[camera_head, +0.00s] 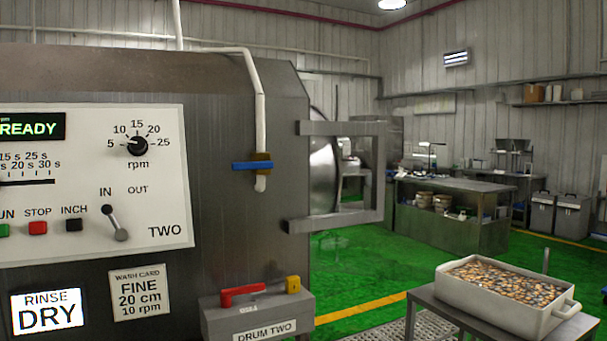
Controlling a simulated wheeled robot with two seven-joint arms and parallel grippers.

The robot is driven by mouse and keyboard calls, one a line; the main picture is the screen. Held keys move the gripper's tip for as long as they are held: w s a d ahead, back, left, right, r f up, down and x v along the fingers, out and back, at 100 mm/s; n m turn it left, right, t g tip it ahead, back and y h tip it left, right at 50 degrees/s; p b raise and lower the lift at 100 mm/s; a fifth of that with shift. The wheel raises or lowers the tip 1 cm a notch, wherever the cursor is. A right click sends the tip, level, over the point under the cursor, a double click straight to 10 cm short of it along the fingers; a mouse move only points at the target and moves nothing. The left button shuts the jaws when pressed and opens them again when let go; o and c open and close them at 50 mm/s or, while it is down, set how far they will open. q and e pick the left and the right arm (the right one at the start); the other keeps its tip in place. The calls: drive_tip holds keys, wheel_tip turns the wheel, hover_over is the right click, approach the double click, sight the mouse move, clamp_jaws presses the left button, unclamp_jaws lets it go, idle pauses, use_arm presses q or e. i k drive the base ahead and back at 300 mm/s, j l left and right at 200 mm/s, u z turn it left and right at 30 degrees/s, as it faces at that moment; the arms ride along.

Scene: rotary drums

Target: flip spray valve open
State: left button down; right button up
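The spray valve is a brass-coloured body (263,158) on a white pipe (260,100) that runs down the front of the grey drum machine. Its blue lever (252,166) lies level, crosswise to the upright pipe, and points mostly to the left. The pipe ends just below the valve, and no water shows there. Neither of my grippers is in view, and nothing touches the lever.
A white control panel (160,235) marked TWO is left of the valve. A DRUM TWO box (215,318) with a red handle is below. A square metal frame (378,170) juts out to the right. A stone-filled tray (520,318) stands at lower right.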

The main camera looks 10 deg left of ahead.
sight(264, 164)
drive_tip(key=i+l, duration=0.4)
drive_tip(key=i+l+z, duration=0.1)
drive_tip(key=i+l, duration=0.3)
drive_tip(key=i, duration=0.2)
